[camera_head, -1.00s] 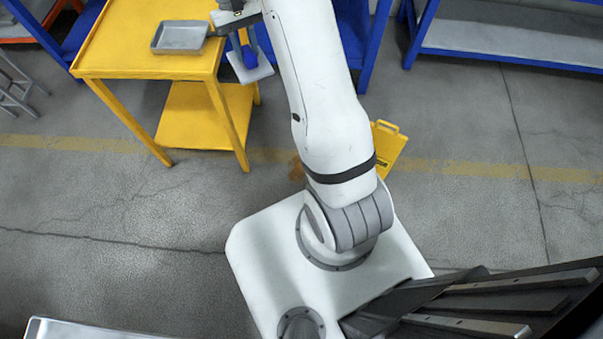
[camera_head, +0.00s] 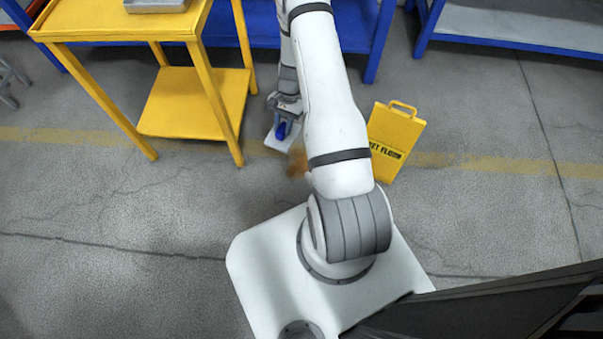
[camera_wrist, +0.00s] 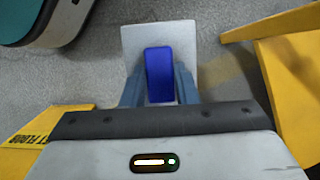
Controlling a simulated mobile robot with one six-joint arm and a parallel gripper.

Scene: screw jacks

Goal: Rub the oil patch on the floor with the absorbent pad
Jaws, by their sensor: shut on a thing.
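The absorbent pad is a flat white plate (camera_head: 270,143) with a blue handle (camera_head: 281,130). It also shows in the wrist view, white plate (camera_wrist: 159,35) and blue handle (camera_wrist: 159,75). My gripper (camera_head: 284,124) is shut on the blue handle, one finger on each side in the wrist view (camera_wrist: 159,88). The pad is low, close to the floor; I cannot tell whether it touches it. The oil patch (camera_head: 297,161) is a brownish stain on the floor, just right of and nearer than the pad, partly hidden by my arm. I cannot make it out in the wrist view.
A yellow cart (camera_head: 205,95) with a grey tray (camera_head: 157,5) on top stands left of the pad. A yellow wet-floor sign (camera_head: 393,143) stands to the right of my arm. Blue racks (camera_head: 490,42) line the back. The floor at right is clear.

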